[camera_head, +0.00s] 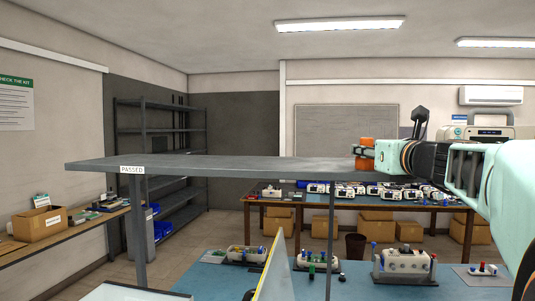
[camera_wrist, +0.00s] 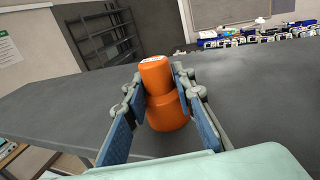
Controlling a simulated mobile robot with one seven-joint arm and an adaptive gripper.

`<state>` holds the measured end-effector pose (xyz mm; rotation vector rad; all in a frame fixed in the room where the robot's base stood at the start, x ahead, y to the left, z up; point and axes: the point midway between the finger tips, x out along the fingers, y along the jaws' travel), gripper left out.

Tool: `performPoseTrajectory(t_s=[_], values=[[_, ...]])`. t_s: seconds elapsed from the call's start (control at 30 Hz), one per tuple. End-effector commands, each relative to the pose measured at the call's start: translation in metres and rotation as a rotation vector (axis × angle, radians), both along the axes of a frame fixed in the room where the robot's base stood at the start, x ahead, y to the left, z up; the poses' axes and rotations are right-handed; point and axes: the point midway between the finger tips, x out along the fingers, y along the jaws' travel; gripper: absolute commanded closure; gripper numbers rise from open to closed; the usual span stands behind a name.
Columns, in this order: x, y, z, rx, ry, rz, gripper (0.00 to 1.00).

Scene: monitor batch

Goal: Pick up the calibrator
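An orange, stepped, upright object, which I take to be the calibrator (camera_wrist: 168,111), is at the grey shelf (camera_wrist: 62,103). It has a narrower upper part and a wider lower part. My gripper (camera_wrist: 158,78) has one finger on each side of it, with the fingertips close against its sides. Whether they press on it or only surround it I cannot tell. In the head view the calibrator (camera_head: 365,163) shows above and below my gripper (camera_head: 364,150), at the right part of the shelf (camera_head: 240,163). Whether its base rests on the shelf is unclear.
The rest of the shelf top is bare; a "PASSED" label (camera_head: 132,170) marks its front edge. Below is a blue bench (camera_head: 215,278) with several devices. A table behind holds several white and blue units. Cardboard boxes (camera_head: 377,226) stand under it.

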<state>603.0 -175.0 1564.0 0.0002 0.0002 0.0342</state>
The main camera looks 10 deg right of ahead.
Motion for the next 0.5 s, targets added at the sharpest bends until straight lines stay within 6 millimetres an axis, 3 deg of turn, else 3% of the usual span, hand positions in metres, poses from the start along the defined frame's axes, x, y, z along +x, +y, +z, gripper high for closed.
performPoseTrajectory(t_s=[0.2,0.5], values=[[0.0001,0.0001,0.0000,0.000,0.000,0.000,1.00],[0.0000,0.0003,0.0053,-0.002,-0.002,0.001,1.00]])
